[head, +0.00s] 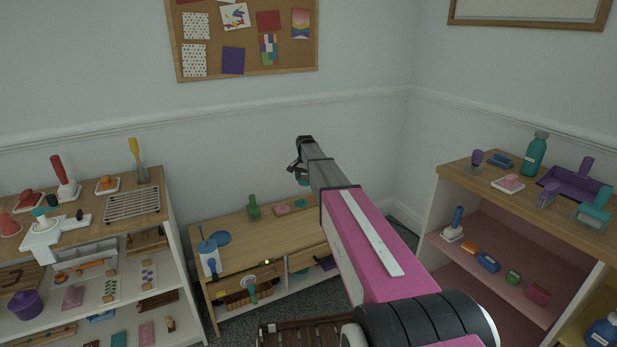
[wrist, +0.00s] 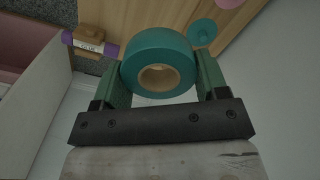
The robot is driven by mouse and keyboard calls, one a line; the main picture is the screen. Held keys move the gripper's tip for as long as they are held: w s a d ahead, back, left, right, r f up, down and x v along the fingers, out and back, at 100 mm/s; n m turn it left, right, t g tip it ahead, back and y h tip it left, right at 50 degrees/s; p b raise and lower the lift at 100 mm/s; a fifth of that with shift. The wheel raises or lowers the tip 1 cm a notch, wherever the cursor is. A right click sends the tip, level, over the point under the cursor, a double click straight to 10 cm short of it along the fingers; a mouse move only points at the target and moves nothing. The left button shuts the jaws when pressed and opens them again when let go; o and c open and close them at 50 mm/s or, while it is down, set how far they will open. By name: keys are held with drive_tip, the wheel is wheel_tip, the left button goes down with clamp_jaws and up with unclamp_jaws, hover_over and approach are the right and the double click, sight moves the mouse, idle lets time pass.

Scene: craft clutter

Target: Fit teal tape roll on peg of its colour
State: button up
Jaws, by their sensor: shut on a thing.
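My gripper (wrist: 163,80) is shut on the teal tape roll (wrist: 158,50), with one finger on each side of it. The roll's open core faces the wrist camera. In the head view my gripper (head: 298,168) is above the low wooden table, and a bit of the teal roll (head: 304,181) shows under it. Beyond the roll in the wrist view is a round teal piece with a raised centre (wrist: 203,32), which looks like the teal peg on its base. It is apart from the roll. In the head view a teal piece (head: 300,203) lies on the table.
A pink piece (head: 283,210) lies beside the teal one on the low table (head: 235,262). A green bottle (head: 253,207), a blue disc (head: 221,238) and a white-and-blue holder (head: 209,258) stand further left. Cluttered shelves flank both sides. A purple roll (wrist: 82,43) shows in the wrist view.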

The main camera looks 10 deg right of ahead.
drive_tip(key=w+f+m, duration=0.1)
drive_tip(key=w+f, duration=0.3)
drive_tip(key=w+f+m, duration=0.1)
drive_tip(key=w+f, duration=0.3)
drive_tip(key=w, duration=0.1)
drive_tip(key=w+f+m, duration=0.1)
drive_tip(key=w+f, duration=0.4)
drive_tip(key=shift+w+m, duration=0.15)
drive_tip(key=shift+m, duration=0.15)
drive_tip(key=shift+f, duration=0.15)
drive_tip(key=shift+f, duration=1.95)
drive_tip(key=shift+f, duration=2)
drive_tip(key=o, duration=1)
